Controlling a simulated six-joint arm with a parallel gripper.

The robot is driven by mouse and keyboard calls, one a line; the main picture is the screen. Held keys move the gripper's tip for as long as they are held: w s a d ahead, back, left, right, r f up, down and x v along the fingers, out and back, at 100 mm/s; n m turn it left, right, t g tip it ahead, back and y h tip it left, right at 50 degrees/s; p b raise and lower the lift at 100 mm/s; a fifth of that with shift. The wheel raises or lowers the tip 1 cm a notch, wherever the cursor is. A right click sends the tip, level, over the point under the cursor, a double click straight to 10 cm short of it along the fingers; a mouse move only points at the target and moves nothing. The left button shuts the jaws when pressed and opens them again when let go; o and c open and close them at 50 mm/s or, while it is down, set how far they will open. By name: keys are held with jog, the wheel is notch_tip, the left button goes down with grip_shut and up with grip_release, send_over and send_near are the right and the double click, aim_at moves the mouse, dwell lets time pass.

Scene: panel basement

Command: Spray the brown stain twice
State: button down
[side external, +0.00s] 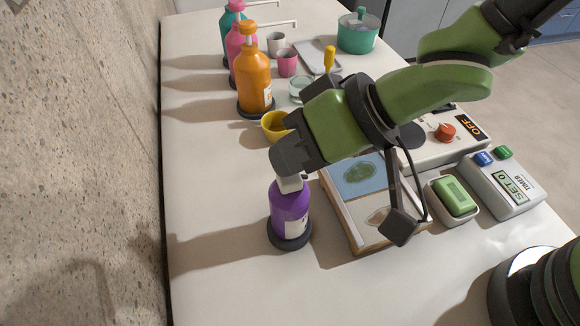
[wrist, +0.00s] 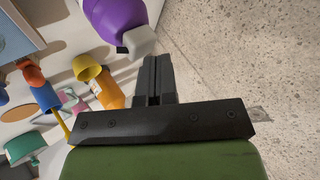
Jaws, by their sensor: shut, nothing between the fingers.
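A purple bottle (side external: 290,213) with a white-grey top stands upright on a dark round base on the table. My gripper (side external: 287,160) is at the top of this bottle, its jaws shut with nothing between them. In the wrist view the shut fingers (wrist: 153,80) lie beside the purple bottle (wrist: 108,17) and its pale spray head (wrist: 138,41); whether they touch it I cannot tell. A shallow wooden-framed tray (side external: 337,212) lies right of the bottle, with a blue panel bearing a green patch and a pale panel bearing a faint beige patch. I cannot make out a clearly brown stain.
Orange (side external: 254,84), pink and teal pump bottles stand in a row at the back left, near the wall. A yellow cup (side external: 275,125) is behind my gripper. The front table is clear.

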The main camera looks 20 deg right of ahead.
jog(key=shift+r, duration=0.1)
dwell(0.3)
jog(key=shift+r, duration=0.4)
jog(key=shift+r, duration=3)
jog(key=shift+f, duration=3.05)
jog(key=shift+f, duration=0.1)
dwell(0.7)
